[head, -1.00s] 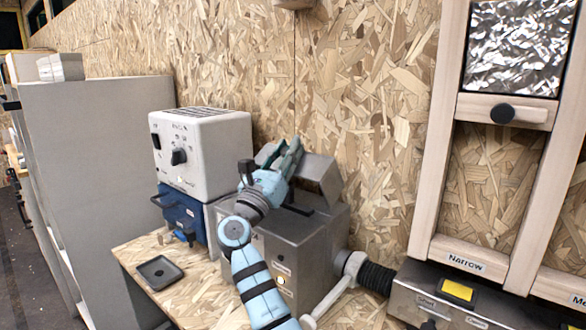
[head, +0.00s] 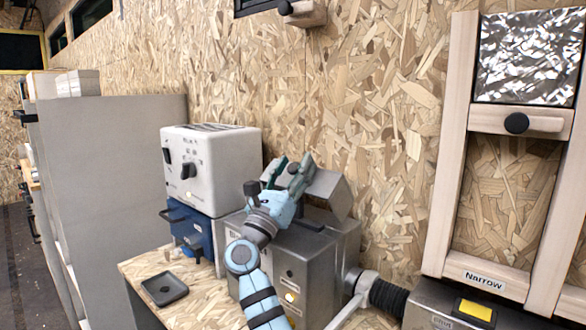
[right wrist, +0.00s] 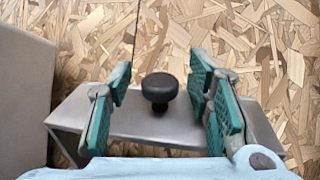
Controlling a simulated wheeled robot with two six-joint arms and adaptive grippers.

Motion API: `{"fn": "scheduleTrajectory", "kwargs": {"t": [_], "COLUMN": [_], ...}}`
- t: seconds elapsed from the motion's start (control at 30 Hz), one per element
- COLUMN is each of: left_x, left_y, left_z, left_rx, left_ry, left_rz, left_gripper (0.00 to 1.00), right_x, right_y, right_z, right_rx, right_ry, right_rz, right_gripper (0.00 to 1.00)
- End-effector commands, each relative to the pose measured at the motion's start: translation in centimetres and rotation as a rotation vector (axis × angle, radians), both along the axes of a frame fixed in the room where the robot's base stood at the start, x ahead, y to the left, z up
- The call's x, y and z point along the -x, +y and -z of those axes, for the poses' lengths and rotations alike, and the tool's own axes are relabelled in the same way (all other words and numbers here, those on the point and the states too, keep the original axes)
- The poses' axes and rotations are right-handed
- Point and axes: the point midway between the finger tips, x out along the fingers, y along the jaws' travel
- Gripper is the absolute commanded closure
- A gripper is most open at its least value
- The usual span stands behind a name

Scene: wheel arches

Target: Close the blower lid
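The blower (head: 315,260) is a grey metal box on the wooden bench. Its lid (head: 333,192) stands raised and tilted at the back of the box top. In the right wrist view the lid (right wrist: 110,122) is a grey plate with a round black knob (right wrist: 160,91) near its far edge. My right gripper (head: 287,170) is over the box, in front of the lid. In the right wrist view its green-padded fingers (right wrist: 160,80) are open on either side of the knob, with gaps to both. My left gripper is not in view.
A white toaster-like unit (head: 205,165) sits on a blue box (head: 190,228) left of the blower. A small black tray (head: 164,289) lies on the bench (head: 150,268). A black hose (head: 388,297) leaves the blower at right. A wooden frame (head: 450,150) stands further right.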

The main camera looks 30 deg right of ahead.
Motion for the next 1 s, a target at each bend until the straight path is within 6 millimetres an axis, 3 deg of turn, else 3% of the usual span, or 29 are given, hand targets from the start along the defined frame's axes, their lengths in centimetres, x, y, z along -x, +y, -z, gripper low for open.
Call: {"fn": "scheduleTrajectory", "kwargs": {"t": [0.23,0.5,0.6,0.87,1.0], "left_x": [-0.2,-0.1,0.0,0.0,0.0], "left_y": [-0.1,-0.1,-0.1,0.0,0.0], "left_z": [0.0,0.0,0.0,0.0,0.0], "left_rx": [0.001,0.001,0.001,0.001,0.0], "left_ry": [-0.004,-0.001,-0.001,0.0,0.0], "left_rz": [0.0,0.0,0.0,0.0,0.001], "left_gripper": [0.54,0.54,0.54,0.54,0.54], "right_x": [0.0,0.1,0.0,0.0,0.0], "right_y": [0.0,0.0,0.0,0.0,0.0], "right_z": [-1.3,-7.9,-9.4,-10.0,-10.0], "right_rx": [-0.001,0.0,0.0,0.0,0.001], "right_ry": [-0.004,-0.004,-0.002,0.0,0.003], "right_rz": [0.0,0.0,0.0,0.0,0.002], "right_gripper": [0.54,0.54,0.54,0.54,0.71]}}
